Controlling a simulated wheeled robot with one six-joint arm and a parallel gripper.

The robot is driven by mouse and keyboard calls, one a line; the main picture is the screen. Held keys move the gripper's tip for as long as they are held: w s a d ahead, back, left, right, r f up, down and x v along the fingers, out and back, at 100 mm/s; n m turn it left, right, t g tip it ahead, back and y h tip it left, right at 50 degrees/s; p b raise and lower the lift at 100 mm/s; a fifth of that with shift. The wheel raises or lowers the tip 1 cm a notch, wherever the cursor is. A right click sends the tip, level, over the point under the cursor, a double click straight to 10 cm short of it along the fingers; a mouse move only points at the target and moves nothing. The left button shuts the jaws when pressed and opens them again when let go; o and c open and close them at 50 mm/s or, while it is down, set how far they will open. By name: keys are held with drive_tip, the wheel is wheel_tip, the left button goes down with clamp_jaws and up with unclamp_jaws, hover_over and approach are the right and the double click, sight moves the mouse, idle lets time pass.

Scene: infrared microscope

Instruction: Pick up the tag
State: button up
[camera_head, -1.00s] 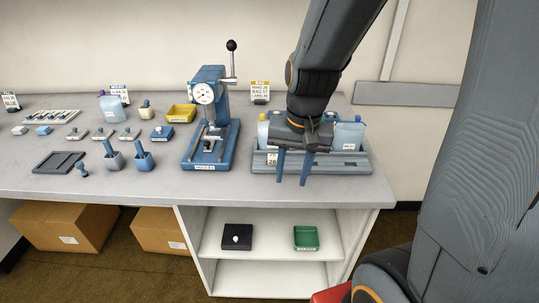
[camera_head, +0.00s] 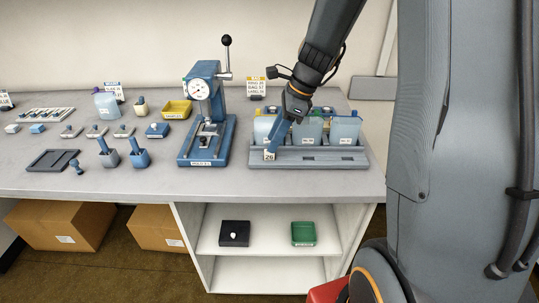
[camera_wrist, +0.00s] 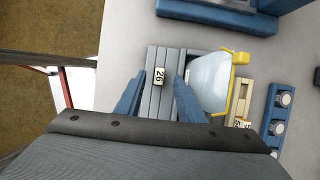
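The tag (camera_head: 269,155) is a small white plate marked 26. It is at the left front end of the grey rack (camera_head: 320,159) on the bench. In the wrist view the tag (camera_wrist: 159,76) lies against the grey slats, between my two blue fingers. My gripper (camera_head: 272,148) is tilted, with its fingertips close above or beside the tag. In the wrist view my gripper (camera_wrist: 159,88) is open, with a gap on each side of the tag. I cannot tell whether the fingertips reach down to the tag's height.
Translucent bottles (camera_head: 343,127) stand in the rack right behind the tag; one (camera_wrist: 212,82) is close to the right finger. A blue press (camera_head: 207,115) stands to the left. A label sign (camera_head: 257,87) is behind. Bare bench lies in front of the rack.

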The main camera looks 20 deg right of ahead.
sight(269, 156)
drive_tip(key=x, duration=0.4)
drive_tip(key=shift+s+d+f+p, duration=0.15)
drive_tip(key=shift+d+p, duration=0.15)
drive_tip(key=shift+p, duration=0.05)
drive_tip(key=shift+c, duration=0.3)
clamp_jaws()
